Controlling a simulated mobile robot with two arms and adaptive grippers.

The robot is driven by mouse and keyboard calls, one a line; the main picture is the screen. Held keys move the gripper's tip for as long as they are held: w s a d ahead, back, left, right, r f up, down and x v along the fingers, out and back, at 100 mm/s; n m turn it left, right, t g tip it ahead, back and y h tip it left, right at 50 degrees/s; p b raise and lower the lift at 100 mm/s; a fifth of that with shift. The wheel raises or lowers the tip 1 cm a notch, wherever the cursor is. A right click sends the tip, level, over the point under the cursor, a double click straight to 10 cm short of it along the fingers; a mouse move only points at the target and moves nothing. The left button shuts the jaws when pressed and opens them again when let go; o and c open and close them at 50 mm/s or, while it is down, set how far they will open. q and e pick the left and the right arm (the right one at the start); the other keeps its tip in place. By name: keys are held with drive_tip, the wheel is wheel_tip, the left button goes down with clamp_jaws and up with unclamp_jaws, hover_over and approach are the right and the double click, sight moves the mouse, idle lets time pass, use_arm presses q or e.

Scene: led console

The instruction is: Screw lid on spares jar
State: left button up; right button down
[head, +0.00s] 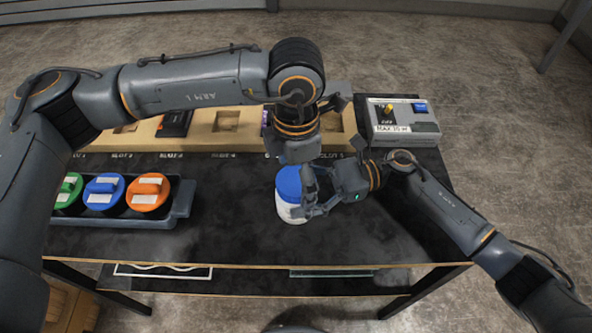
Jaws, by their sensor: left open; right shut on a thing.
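The spares jar (289,213) has a white body and stands on the dark table near the middle. A blue lid (288,184) sits on top of it; I cannot tell whether it is threaded down. My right gripper (306,205) comes in from the right and is shut on the jar, with its fingers at the jar's right side. My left gripper (300,158) points down just above and behind the lid. It is open, and its fingertips are largely hidden by its own body.
A grey tray (180,212) on the left holds jars with green, blue and orange lids. A wooden slotted rack (195,139) runs along the back, partly behind my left arm. A grey box (402,125) marked MAX 30 stands at back right. The front middle table is clear.

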use_arm(q)
drive_tip(key=c, duration=1.2)
drive_tip(key=o, duration=1.3)
drive_tip(key=shift+o, duration=0.2)
drive_tip(key=shift+r, duration=0.1)
wheel_tip(320, 180, up, 12)
use_arm(e)
drive_tip(key=shift+c, duration=0.2)
unclamp_jaws()
